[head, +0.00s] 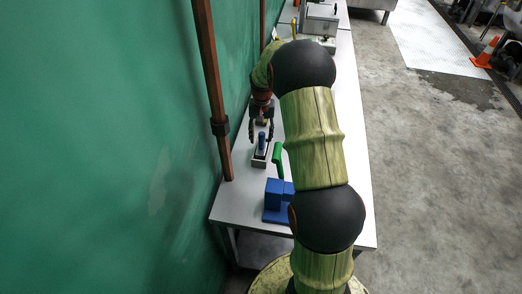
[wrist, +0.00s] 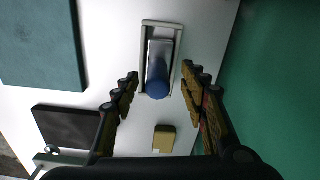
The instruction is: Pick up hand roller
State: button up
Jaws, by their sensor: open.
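The hand roller appears to be the blue cylindrical piece (wrist: 157,84) with a grey part behind it, set in a shallow pale tray (wrist: 146,50). My gripper (wrist: 160,74) is open and empty, with one finger on each side of the blue piece and a visible gap to both. In the head view my gripper (head: 262,137) points down over the tray. I cannot tell the exact height gap.
The white table (head: 240,205) runs along a green wall (head: 110,140), with a brown pole (head: 212,90) close by. A blue block piece (head: 275,214) and a green upright item (head: 278,158) stand nearer. A tan block (wrist: 164,138) and a dark box (wrist: 68,138) lie near the tray.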

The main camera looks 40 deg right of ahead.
aim_at(262, 142)
notch_tip(262, 142, down, 4)
jog(key=shift+d+f, duration=0.15)
jog(key=shift+c, duration=1.2)
grip_shut()
